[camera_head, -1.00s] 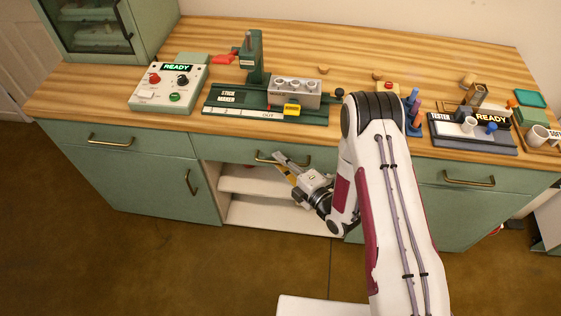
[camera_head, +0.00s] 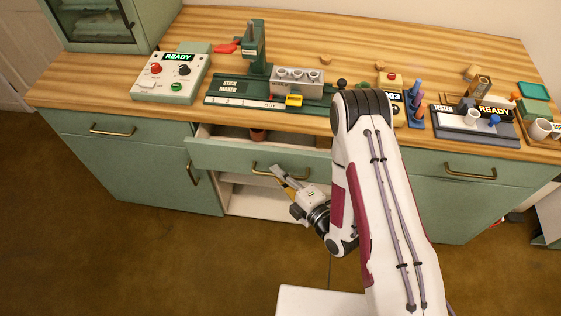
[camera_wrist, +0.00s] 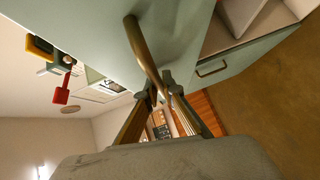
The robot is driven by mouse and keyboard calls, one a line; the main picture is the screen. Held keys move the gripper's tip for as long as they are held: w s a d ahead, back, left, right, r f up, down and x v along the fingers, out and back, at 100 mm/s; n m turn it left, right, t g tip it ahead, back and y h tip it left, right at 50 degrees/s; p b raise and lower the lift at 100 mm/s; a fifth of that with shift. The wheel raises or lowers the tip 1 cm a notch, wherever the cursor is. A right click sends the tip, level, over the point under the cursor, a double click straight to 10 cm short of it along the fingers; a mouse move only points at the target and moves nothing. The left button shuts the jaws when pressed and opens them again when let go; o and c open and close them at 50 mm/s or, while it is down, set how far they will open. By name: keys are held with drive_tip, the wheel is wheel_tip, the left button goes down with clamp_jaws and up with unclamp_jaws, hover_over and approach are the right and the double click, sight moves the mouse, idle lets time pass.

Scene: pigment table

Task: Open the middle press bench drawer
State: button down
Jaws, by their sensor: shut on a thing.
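The middle drawer (camera_head: 225,155) of the green bench stands partly open, its front pulled out from the bench and its inside showing from above. A reddish-brown object (camera_head: 258,135) lies inside it near the back left. The brass handle (camera_head: 281,174) is on the drawer's front. My gripper (camera_head: 278,172) is shut on this handle from the front. In the wrist view the handle (camera_wrist: 146,50) runs down between the fingertips of my gripper (camera_wrist: 160,90). The right part of the drawer is hidden behind my arm.
Below the drawer is an open shelf space (camera_head: 255,202). A left drawer handle (camera_head: 113,131) and a right drawer handle (camera_head: 470,174) sit on closed fronts. The stick maker (camera_head: 265,90), control box (camera_head: 172,78) and tester (camera_head: 475,125) stand on the wooden top. The floor in front is clear.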

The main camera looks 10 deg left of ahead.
drive_tip(key=s, duration=0.6)
drive_tip(key=shift+s, duration=0.35)
drive_tip(key=c, duration=2.4)
unclamp_jaws()
drive_tip(key=shift+c, duration=0.2)
drive_tip(key=shift+w, duration=0.25)
